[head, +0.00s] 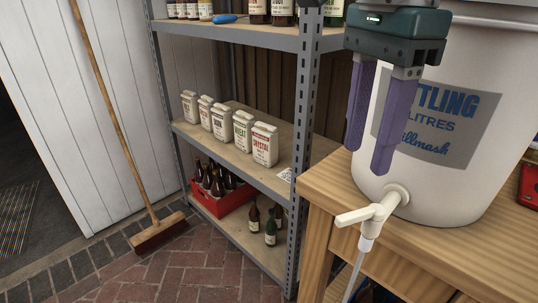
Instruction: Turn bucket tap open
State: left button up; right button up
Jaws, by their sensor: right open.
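The white bottling bucket (450,150) stands on the wooden table at the right of the head view. Its tap (372,214) sticks out low on its front, over the table edge, with a white lever pointing left and a clear tube hanging from it. My right gripper (370,158) points down in front of the bucket, just above the tap. Its two purple fingers are apart, with nothing between them, and they do not appear to touch the tap. My left gripper is not in view.
The wooden table (330,182) carries the bucket, with a red object (530,185) at its right. A metal shelf (240,160) behind holds several grain bags, a red crate (222,204) and bottles. A broom (158,232) leans on the white wall.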

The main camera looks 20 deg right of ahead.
aim_at(350, 214)
notch_tip(350, 214, down, 9)
jog(key=shift+a+f, duration=0.1)
dwell(0.3)
grip_shut()
dwell(0.5)
